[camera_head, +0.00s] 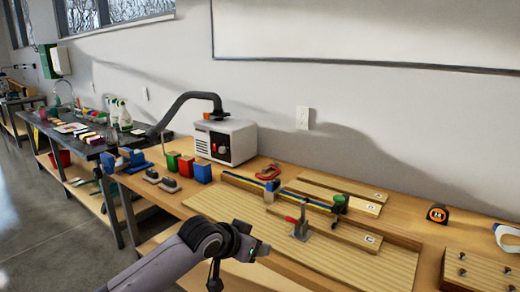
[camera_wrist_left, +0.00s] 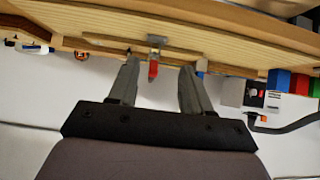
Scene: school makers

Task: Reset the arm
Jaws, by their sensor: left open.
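My left arm (camera_head: 165,264) comes in from the bottom of the head view, and its dark wrist is in front of the workbench's near edge. In the left wrist view my left gripper (camera_wrist_left: 160,70) has its two grey fingers spread apart with nothing held. That view is upside down, with the bench along its top. A toggle clamp with a red handle (camera_wrist_left: 153,70) appears between the fingertips, farther off on the bench. The same clamp (camera_head: 300,228) stands on the wooden board in the head view. My right gripper is in neither view.
The wooden bench holds a large board (camera_head: 360,266), red, green and blue blocks (camera_head: 202,172), a white box machine (camera_head: 225,141) with a dark hose, and an orange tape measure (camera_head: 437,214). A drilled wooden block (camera_head: 480,271) sits at the right. Grey floor is open at left.

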